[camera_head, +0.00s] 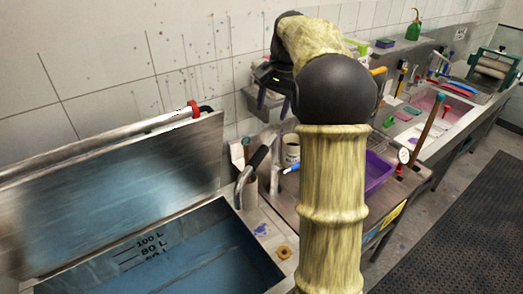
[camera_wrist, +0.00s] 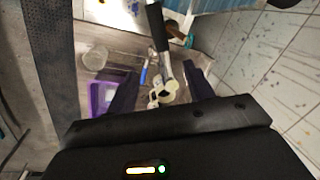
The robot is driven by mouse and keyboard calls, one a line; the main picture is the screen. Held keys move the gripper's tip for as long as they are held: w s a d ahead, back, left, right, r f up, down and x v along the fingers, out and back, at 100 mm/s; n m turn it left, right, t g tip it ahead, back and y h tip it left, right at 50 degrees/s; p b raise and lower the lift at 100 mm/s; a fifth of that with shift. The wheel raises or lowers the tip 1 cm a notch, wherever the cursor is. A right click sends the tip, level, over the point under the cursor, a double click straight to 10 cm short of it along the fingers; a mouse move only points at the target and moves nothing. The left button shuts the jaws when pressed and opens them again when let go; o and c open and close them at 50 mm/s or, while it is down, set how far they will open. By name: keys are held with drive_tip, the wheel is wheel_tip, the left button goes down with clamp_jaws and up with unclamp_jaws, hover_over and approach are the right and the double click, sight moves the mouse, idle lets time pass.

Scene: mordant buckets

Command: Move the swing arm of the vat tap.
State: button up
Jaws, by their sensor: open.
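The vat tap's swing arm (camera_head: 240,187) is a bent grey metal tube with a black grip (camera_head: 258,157), at the right rim of the vat. The grip slants up to the right. In the wrist view the black grip (camera_wrist: 157,27) lies near the top centre, beyond my fingertips. My gripper (camera_head: 268,85) is raised near the tiled wall, above and behind the tap in the head view. In the wrist view its two dark fingers (camera_wrist: 160,72) are apart, with nothing held between them. My arm hides part of the bench.
The steel vat (camera_head: 130,240) holds blue liquid; its raised lid (camera_head: 120,185) stands behind. Near the tap are a white mug (camera_head: 291,150) and a purple basin (camera_head: 378,172). A pink-filled sink (camera_head: 435,105) lies further right. Dark floor matting (camera_head: 455,220) is clear at lower right.

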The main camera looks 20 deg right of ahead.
sight(262, 150)
drive_tip(key=f+p, duration=0.1)
drive_tip(key=f, duration=0.4)
drive_tip(key=w+a+f+p, duration=0.1)
drive_tip(key=f, duration=0.5)
drive_tip(key=w+a+f+p, duration=0.1)
drive_tip(key=f, duration=0.4)
drive_tip(key=shift+w+a+f, duration=0.1)
drive_tip(key=shift+w+f, duration=0.15)
clamp_jaws()
